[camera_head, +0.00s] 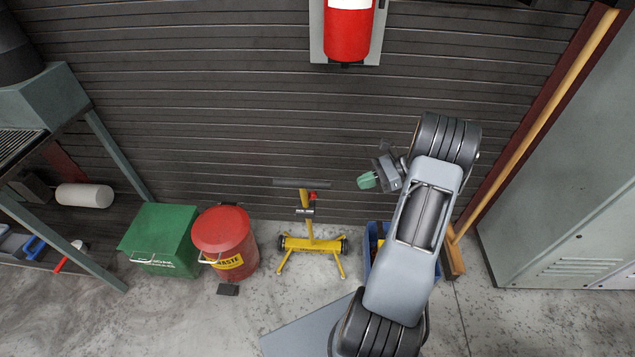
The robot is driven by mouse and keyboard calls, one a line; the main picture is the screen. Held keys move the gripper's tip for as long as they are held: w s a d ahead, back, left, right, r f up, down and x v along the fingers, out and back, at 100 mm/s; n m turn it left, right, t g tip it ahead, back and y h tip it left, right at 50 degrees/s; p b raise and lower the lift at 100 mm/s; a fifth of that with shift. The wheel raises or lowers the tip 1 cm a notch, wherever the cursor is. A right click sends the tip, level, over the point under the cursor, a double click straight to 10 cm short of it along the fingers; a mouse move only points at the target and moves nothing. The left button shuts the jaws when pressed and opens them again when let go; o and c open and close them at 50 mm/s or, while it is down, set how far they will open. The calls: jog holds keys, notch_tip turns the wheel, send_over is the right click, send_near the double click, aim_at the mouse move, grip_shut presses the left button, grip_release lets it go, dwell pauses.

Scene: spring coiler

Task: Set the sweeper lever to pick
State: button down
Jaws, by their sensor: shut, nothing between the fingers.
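A yellow sweeper (309,245) stands on the floor in front of the dark slatted wall. It has a wide yellow base with black wheels, a yellow upright post and a dark crossbar handle (289,183) at the top. A small red part (313,196), which looks like its lever, sits on the right of the post just below the handle. Which setting it is at cannot be read. My gripper (366,181), with green fingertips, is shut and empty. It appears to the right of the handle in the picture, apart from it.
A red waste bin (224,236) and a green box (166,238) stand left of the sweeper. A blue bin (371,262) is partly hidden behind my arm. A broom (453,262) leans at the right beside a grey cabinet (570,190). A red extinguisher (348,32) hangs above.

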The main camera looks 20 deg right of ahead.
jog(key=shift+w+d+f+m+t+y, duration=0.15)
jog(key=shift+d+m+t, duration=0.05)
jog(key=shift+d, duration=0.15)
jog(key=shift+w+d+f+m+t+y, duration=0.1)
jog(key=shift+d+f+m+t+y, duration=0.1)
jog(key=shift+d, duration=0.15)
jog(key=shift+a, duration=0.15)
jog(key=b, duration=0.1)
send_near(310, 198)
jog(key=w+a+f, duration=0.2)
jog(key=w+a, duration=0.1)
jog(key=a, duration=0.1)
jog(key=shift+a+f, duration=0.1)
jog(key=shift+a, duration=0.4)
